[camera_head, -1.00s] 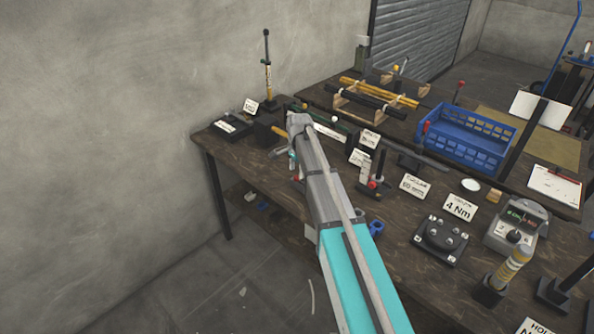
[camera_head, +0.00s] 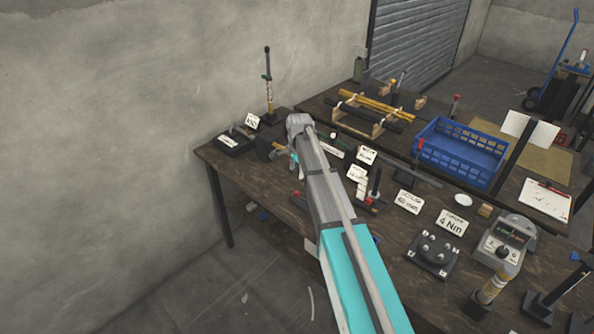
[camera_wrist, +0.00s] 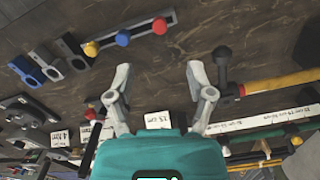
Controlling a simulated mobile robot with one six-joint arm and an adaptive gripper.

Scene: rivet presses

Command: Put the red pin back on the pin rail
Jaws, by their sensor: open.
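The pin rail (camera_wrist: 137,31) is a dark bar on the table in the upper part of the wrist view. A yellow knob (camera_wrist: 91,49), a blue knob (camera_wrist: 122,38) and the red pin (camera_wrist: 160,26) with its round head show along it, the red one toward the right end. I cannot tell how deep the red pin sits. My gripper (camera_wrist: 159,67) is open and empty, with bare tabletop between its fingers. The rail and red pin are apart from the fingertips, above them in the picture.
A dark-headed tool with a yellow handle (camera_wrist: 282,83) lies right of my gripper. Blue and dark forked blocks (camera_wrist: 30,72) are at left. White label cards (camera_wrist: 158,119) stand below. In the head view, a blue crate (camera_head: 462,150) and a torque tester (camera_head: 503,240) are to the right.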

